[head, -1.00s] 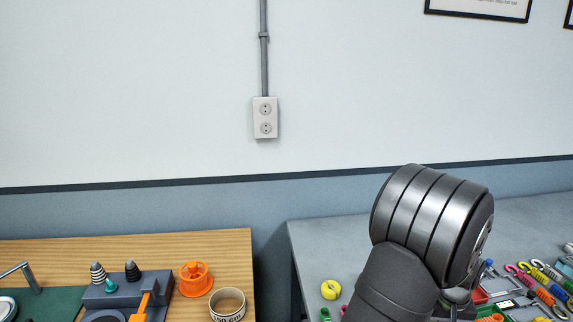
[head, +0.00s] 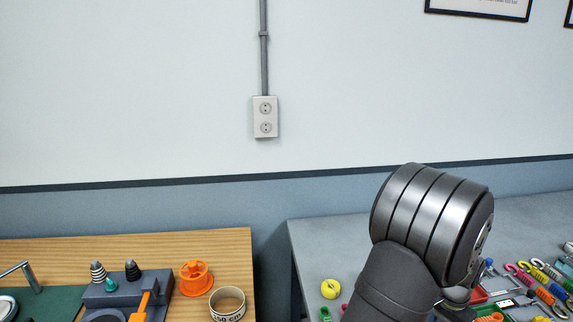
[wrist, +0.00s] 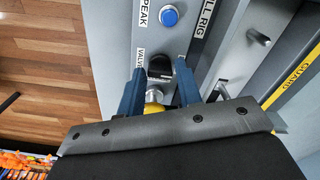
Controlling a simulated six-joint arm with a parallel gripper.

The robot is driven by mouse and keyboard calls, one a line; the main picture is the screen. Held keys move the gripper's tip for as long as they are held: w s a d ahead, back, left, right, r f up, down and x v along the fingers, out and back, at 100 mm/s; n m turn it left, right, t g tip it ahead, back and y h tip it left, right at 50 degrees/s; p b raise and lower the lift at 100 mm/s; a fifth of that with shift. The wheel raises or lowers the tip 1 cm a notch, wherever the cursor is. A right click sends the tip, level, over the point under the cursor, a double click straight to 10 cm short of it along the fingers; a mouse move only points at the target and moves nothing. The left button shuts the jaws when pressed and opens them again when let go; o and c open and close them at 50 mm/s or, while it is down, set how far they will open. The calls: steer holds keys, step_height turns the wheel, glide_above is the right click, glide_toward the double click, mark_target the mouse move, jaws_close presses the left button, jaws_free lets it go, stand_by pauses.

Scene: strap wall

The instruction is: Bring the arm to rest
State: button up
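My gripper (wrist: 159,70) shows in the wrist view as two blue fingers, spread apart. It is open. In the gap between the fingers are a dark fitting (wrist: 160,66) and a silver and yellow part (wrist: 154,97) in front of a grey panel (wrist: 112,42). I see space between the fingertips and the dark fitting; whether the fingers touch the silver and yellow part, I cannot tell. In the head view my arm (head: 430,225) is bent over the grey bench at the right, and my gripper is out of sight there.
The panel has a blue button (wrist: 169,16), a metal peg (wrist: 258,37) and a yellow "GUARD" strip (wrist: 298,68). The grey bench (head: 320,240) holds many small coloured parts. A wooden table (head: 215,250) at left holds an orange spool (head: 195,278) and a tape roll (head: 227,304).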

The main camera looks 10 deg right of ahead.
steer(key=shift+m, duration=1.9)
steer(key=n, duration=0.4)
steer(key=shift+n, duration=0.3)
steer(key=n, duration=0.4)
steer(key=shift+n, duration=0.4)
